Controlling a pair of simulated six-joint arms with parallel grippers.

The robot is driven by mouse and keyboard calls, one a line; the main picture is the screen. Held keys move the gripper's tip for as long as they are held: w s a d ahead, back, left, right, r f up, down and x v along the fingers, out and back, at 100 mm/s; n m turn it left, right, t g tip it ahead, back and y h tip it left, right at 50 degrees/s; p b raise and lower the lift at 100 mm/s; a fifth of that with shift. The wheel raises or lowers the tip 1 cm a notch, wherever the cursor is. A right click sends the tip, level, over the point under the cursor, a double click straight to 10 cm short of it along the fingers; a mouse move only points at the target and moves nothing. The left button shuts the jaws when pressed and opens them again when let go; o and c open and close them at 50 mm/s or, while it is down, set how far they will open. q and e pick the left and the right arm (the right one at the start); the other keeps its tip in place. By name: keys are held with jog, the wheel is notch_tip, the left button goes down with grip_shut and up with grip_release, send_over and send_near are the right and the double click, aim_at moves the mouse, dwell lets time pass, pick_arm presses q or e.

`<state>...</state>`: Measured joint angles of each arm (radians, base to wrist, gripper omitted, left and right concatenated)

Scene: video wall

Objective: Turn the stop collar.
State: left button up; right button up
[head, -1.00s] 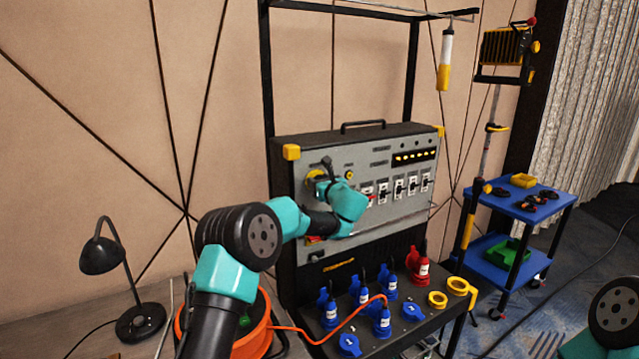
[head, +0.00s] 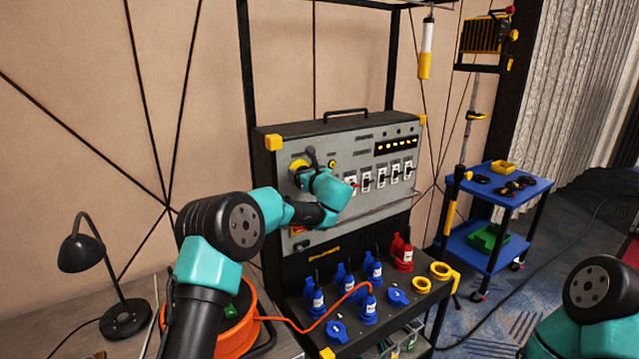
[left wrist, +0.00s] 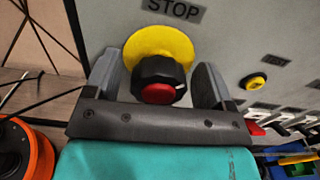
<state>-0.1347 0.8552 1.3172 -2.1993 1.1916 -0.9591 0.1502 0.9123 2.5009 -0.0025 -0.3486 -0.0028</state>
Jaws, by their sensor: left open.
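The stop collar (left wrist: 160,72) is a black knurled ring around a red button, in front of a yellow disc (left wrist: 158,45) under a STOP label. In the head view the yellow disc (head: 297,166) shows at the panel's upper left, and my gripper mostly hides the collar. My left gripper (left wrist: 162,85) is open, with one finger on each side of the collar. A gap shows on the left; the right finger is close to the collar, and I cannot tell whether it touches. My right arm shows at the lower right of the head view, its gripper out of view.
The grey panel (head: 350,207) also carries a small yellow button (left wrist: 257,82) and several switches. Below it, a ledge holds blue plugs (head: 369,308) and a red plug (head: 402,254). An orange cable reel (head: 240,325) stands under my left arm. A blue cart (head: 507,190) stands to the right.

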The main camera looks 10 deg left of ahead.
pick_arm(q)
jog(key=v, duration=1.6)
jog(key=shift+s+d, duration=0.25)
jog(key=shift+s, duration=0.05)
